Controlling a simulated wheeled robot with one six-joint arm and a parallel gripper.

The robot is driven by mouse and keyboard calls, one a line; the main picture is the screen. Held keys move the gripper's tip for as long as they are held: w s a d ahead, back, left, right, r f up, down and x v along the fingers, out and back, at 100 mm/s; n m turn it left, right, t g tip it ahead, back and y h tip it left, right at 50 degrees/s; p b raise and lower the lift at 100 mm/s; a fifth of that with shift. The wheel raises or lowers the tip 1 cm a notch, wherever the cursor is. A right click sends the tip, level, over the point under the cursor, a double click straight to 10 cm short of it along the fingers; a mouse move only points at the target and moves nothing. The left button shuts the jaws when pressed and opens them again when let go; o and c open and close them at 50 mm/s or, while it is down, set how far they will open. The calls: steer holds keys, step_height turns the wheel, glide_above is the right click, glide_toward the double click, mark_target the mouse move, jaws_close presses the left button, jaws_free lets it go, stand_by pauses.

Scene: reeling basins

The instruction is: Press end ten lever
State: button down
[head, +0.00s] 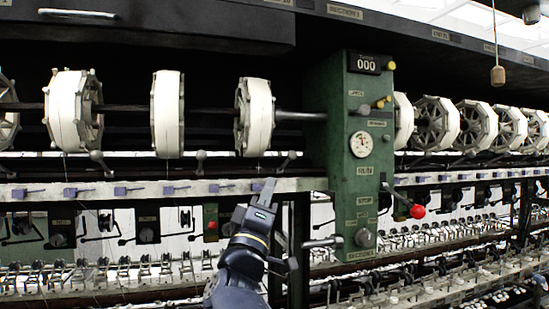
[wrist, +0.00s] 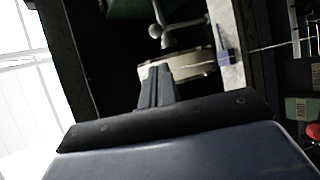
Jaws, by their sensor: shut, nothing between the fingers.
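One lever (head: 289,156) stands near the green post, above and to the right of my gripper (head: 266,187). In the wrist view a ball-ended lever (wrist: 155,31) shows just beyond my gripper (wrist: 158,74), with a visible gap. The fingers are shut and empty. I cannot read any label that marks a lever as end ten. Other levers (head: 200,157) (head: 98,157) stand further left.
The green control post (head: 349,180) holds a gauge (head: 361,144), a counter reading 000 and knobs. A red-knobbed lever (head: 416,211) sticks out from it. Blue-grey clips (head: 168,190) line the rail's front. A white reel (head: 257,117) hangs above the gripper.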

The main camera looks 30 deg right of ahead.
mark_target(286, 161)
steer(key=p+x, duration=0.4)
steer(key=x, duration=0.6)
steer(key=shift+f, duration=0.1)
stand_by(0.3)
steer(key=shift+a+f+m+h+b, duration=0.1)
steer(key=shift+f+m+h+b, duration=0.1)
steer(key=shift+m+h+b, duration=0.25)
